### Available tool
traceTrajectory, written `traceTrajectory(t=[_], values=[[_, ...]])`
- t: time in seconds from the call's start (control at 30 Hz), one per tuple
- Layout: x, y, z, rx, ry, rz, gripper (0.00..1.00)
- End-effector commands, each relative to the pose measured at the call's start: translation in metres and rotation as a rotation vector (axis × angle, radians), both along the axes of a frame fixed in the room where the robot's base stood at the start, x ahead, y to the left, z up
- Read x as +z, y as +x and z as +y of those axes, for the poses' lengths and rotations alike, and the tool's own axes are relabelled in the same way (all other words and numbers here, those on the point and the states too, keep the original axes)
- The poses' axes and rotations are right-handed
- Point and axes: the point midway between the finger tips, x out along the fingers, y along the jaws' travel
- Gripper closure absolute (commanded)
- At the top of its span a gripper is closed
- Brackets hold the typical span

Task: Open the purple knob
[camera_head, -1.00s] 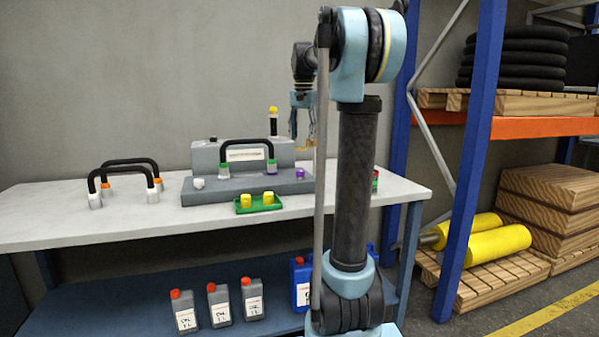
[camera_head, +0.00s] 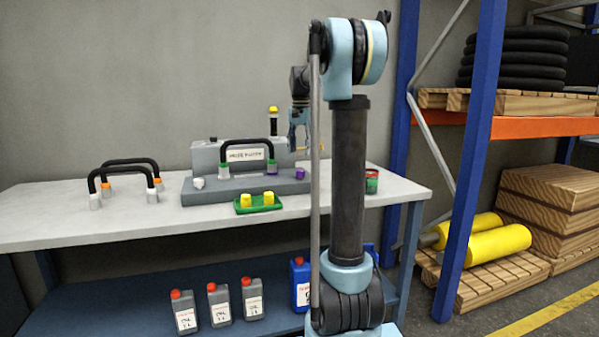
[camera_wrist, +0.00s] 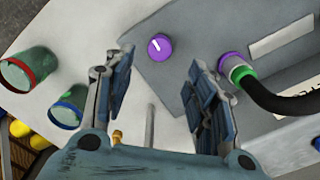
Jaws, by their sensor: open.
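The purple knob (camera_head: 300,174) sits at the right end of the grey fixture's low base (camera_head: 240,187). In the wrist view the knob (camera_wrist: 160,47) is a round purple dial with a white line across its top. My gripper (camera_wrist: 160,75) is open, and the knob lies between and just beyond its two fingers, apart from both. In the head view my gripper (camera_head: 302,146) hangs above and behind the knob, partly hidden by my own arm.
A black hose (camera_head: 245,143) with green and purple collars arches over the fixture close to the knob. Cans (camera_wrist: 28,70) stand beside the fixture. A green tray (camera_head: 258,209) with yellow caps lies in front. Black handles (camera_head: 128,165) stand at left.

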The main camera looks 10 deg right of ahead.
Motion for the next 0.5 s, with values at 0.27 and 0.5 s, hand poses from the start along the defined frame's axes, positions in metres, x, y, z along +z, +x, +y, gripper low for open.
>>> traceTrajectory(t=[0.27, 0.5], values=[[-0.049, 0.000, 0.000, 0.000, 0.000, 0.000, 0.49], [-0.079, 0.000, 0.000, 0.000, 0.000, 0.000, 0.49]])
